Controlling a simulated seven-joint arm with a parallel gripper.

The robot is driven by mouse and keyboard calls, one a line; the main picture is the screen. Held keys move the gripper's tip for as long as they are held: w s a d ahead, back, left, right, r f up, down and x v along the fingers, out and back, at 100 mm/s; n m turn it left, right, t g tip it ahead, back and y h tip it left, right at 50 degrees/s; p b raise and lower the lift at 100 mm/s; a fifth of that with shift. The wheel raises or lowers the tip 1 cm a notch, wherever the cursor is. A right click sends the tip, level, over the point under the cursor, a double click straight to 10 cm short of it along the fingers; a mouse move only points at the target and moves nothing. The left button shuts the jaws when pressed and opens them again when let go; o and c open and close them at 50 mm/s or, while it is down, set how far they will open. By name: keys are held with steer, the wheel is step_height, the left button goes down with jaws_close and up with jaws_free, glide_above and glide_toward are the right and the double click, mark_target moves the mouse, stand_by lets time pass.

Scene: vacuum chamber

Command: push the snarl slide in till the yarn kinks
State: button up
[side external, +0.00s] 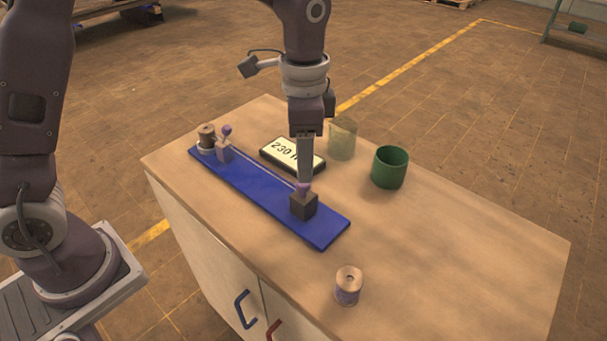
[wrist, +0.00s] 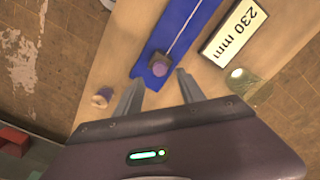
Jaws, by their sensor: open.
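The snarl slide is a dark block (side external: 304,207) with a purple knob on top, on the blue track (side external: 325,231) near its right end. It also shows in the wrist view (wrist: 159,66). A pale, straight line of yarn (wrist: 184,32) runs from the slide along the track to a lighter block (side external: 224,151) with a purple knob at the far left end. My gripper (side external: 304,180) points down just over the slide. In the wrist view its open fingers (wrist: 160,76) stand apart on either side of the knob's line; I cannot tell whether they touch it.
A display (side external: 292,155) reading "230 mm" lies behind the track. A clear yellowish cup (side external: 342,138) and a green cup (side external: 389,167) stand right of it. A spool with purple yarn (side external: 348,285) stands at the front. Another spool (side external: 206,138) stands at the track's left end. The table's right is clear.

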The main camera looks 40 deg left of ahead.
mark_target(303, 198)
step_height(303, 198, down, 5)
steer(key=shift+r, duration=0.1)
jaws_close()
steer(key=shift+r, duration=0.1)
stand_by(1.3)
